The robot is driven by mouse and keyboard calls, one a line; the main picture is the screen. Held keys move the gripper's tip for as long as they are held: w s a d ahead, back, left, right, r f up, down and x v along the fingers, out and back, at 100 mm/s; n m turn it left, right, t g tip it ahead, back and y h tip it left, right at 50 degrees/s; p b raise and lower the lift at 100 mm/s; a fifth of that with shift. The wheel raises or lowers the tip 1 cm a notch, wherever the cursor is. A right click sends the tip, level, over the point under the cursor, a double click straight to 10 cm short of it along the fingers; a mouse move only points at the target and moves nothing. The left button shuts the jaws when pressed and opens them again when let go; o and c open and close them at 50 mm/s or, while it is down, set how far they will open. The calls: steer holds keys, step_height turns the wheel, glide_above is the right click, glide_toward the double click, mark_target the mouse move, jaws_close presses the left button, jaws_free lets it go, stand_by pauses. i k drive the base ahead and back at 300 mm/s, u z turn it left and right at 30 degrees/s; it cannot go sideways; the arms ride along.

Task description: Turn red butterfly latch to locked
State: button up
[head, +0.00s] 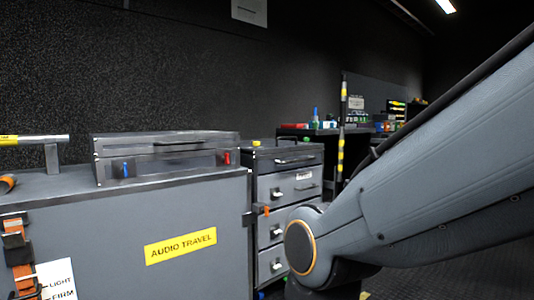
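The red butterfly latch (227,158) is a small red piece at the right end of the front face of a flat dark grey case (175,160). A similar blue latch (125,169) is at the left end of that face. The red latch looks upright, but it is too small to tell whether it is locked. The case's lid looks down. My arm comes in from the right, and its elbow is in front of the drawers, right of and nearer than the case. My gripper is out of view.
The case sits on a big grey trunk labelled AUDIO TRAVEL (181,246). An orange strap (18,255) hangs on its front. A yellow and grey bar (35,139) stands at its left. A drawer cabinet (291,189) stands behind at right. Space directly above the case is clear.

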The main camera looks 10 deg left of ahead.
mark_target(225, 158)
steer(key=u, duration=0.35)
steer(key=i, duration=0.95)
steer(key=u, duration=0.6)
